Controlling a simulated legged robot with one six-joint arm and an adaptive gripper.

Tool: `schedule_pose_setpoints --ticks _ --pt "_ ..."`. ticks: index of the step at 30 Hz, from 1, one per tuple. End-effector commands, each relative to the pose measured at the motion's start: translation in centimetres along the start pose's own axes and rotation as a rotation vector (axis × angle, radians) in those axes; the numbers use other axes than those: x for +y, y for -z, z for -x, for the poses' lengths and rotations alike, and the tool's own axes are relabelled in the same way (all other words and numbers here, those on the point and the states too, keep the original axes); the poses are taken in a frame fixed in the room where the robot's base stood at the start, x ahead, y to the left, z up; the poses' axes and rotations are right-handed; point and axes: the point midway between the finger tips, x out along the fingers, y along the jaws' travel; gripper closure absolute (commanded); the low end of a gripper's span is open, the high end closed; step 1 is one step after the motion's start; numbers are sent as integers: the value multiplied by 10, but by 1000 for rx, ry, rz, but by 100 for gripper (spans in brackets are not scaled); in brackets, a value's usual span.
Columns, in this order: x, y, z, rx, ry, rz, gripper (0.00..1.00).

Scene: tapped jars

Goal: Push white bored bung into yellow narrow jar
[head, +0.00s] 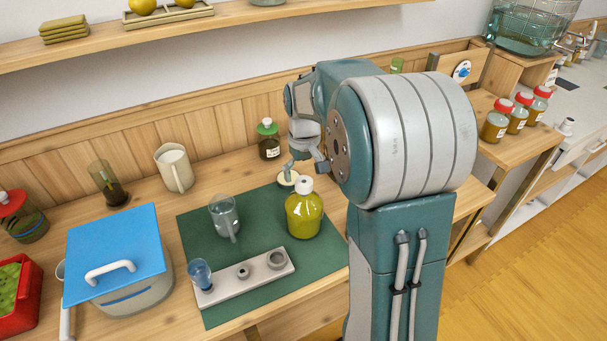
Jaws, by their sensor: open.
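The yellow jar (304,215) stands upright on the green mat (265,290), right of the mat's middle. The white bung (305,185) sits at the jar's mouth. I cannot tell how deep it is, and its bore does not show clearly. My gripper (304,166) is open, just above and behind the bung as seen in the head view. Its fingers are partly hidden by my arm, and I cannot tell whether they touch the bung.
A glass mug (224,217) and a grey holed block (262,275) with a blue glass piece (200,273) stand left. A green-capped bottle (269,143), a white mug (174,168) and a blue-lidded box (117,254) stand around the mat.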

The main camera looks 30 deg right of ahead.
Motion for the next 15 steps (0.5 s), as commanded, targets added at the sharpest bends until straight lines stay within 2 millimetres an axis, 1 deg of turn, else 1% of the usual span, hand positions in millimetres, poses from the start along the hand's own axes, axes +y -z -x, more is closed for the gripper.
schedule_pose_setpoints --ticks 15 --pt "0 0 13 0 0 0 0"
